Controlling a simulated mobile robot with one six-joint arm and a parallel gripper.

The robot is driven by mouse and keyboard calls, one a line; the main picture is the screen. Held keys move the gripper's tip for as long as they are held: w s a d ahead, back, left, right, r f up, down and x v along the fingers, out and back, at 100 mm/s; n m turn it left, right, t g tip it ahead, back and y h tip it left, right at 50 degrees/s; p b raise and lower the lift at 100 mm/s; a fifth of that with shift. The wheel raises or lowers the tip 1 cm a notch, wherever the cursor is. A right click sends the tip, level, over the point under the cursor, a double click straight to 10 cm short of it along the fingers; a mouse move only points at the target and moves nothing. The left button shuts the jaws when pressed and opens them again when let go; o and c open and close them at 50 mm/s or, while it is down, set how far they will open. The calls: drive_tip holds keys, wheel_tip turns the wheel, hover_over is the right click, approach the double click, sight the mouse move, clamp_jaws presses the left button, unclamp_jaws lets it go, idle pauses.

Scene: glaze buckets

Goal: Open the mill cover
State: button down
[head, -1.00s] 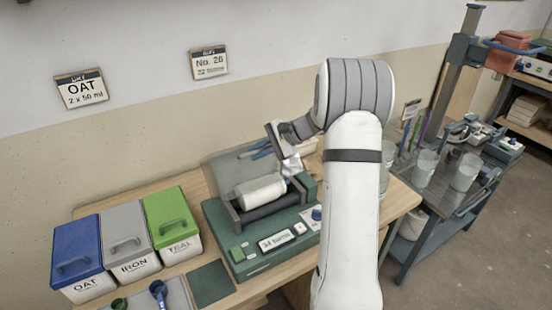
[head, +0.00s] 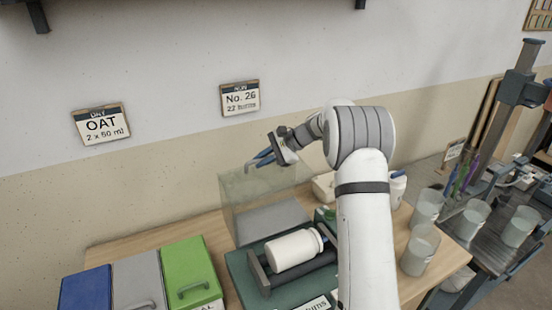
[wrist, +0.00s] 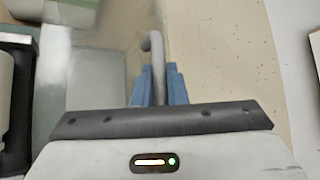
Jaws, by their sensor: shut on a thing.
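The mill (head: 245,270) is a green machine on the wooden bench, with a white jar (head: 292,250) lying on its dark rollers. Its clear cover (head: 232,205) stands raised behind the jar, so the jar is uncovered. My gripper (head: 262,160) is at the cover's upper edge, its blue fingers closed on the cover's handle. In the wrist view the grey bar of the handle (wrist: 156,62) runs between the two blue fingers (wrist: 157,86). The clear cover also shows on the left of the wrist view (wrist: 95,80). My arm hides the mill's right side.
Blue (head: 86,290), grey (head: 138,280) and green (head: 190,268) bins stand left of the mill. Several clear beakers (head: 420,250) stand to the right of my arm. The wall with the OAT sign (head: 101,124) and No. 26 sign (head: 240,98) is close behind the cover.

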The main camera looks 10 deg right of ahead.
drive_tip(key=shift+w+a+f, duration=0.55)
drive_tip(key=shift+w, duration=0.15)
drive_tip(key=c, duration=1.7)
unclamp_jaws()
drive_tip(key=shift+c, duration=0.2)
drive_tip(key=shift+d, duration=0.1)
drive_tip(key=b+v, duration=0.1)
drive_tip(key=v, duration=0.7)
drive_tip(key=shift+r, duration=0.1)
drive_tip(key=shift+a, duration=0.2)
